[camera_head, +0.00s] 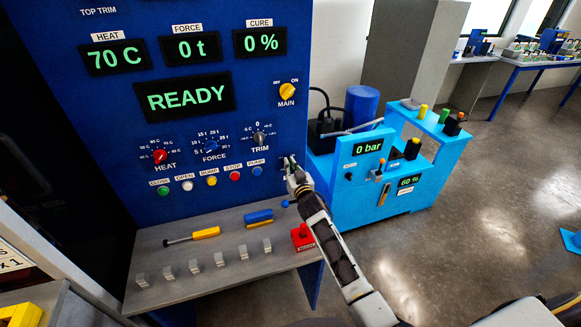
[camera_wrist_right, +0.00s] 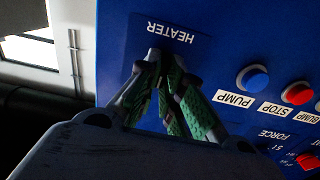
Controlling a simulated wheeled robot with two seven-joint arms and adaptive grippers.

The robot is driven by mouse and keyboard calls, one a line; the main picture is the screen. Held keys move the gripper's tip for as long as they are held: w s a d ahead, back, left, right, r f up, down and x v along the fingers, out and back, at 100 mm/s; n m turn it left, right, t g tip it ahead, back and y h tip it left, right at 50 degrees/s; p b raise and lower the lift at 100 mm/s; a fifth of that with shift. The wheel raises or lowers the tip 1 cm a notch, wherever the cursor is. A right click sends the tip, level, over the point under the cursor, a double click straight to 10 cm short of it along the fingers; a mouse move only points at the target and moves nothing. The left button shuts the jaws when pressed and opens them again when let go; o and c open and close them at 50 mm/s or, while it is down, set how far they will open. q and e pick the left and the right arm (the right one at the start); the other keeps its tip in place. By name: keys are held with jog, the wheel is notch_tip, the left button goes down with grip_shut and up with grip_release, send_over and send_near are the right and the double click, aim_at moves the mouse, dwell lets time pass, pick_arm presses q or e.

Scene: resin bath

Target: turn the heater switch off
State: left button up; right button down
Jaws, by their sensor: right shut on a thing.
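My right gripper (camera_head: 291,166) reaches the lower right edge of the blue press panel (camera_head: 290,120), right of the row of coloured buttons. In the right wrist view its green-padded fingers (camera_wrist_right: 163,60) meet close together just by the HEATER label (camera_wrist_right: 171,32), which appears upside down. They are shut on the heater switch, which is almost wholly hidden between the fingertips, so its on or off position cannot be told. The heat display (camera_head: 109,57) reads 70 C. My left gripper is not in view.
Left of the gripper are a blue PUMP button (camera_head: 258,171), a red STOP button (camera_head: 235,175) and the dials. Below is a grey shelf (camera_head: 200,270) with a yellow-handled tool (camera_head: 206,233) and a red block (camera_head: 302,235). A light-blue pump unit (camera_head: 345,185) stands at right.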

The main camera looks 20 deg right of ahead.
jog(key=n, duration=0.9)
jog(key=shift+a+b, duration=0.15)
jog(key=shift+b, duration=0.25)
jog(key=shift+r, duration=0.1)
jog(key=c, duration=1.6)
grip_release()
jog(key=shift+o, duration=0.2)
jog(key=shift+w+f, duration=0.1)
jog(key=shift+f, duration=0.1)
jog(key=s, duration=1.2)
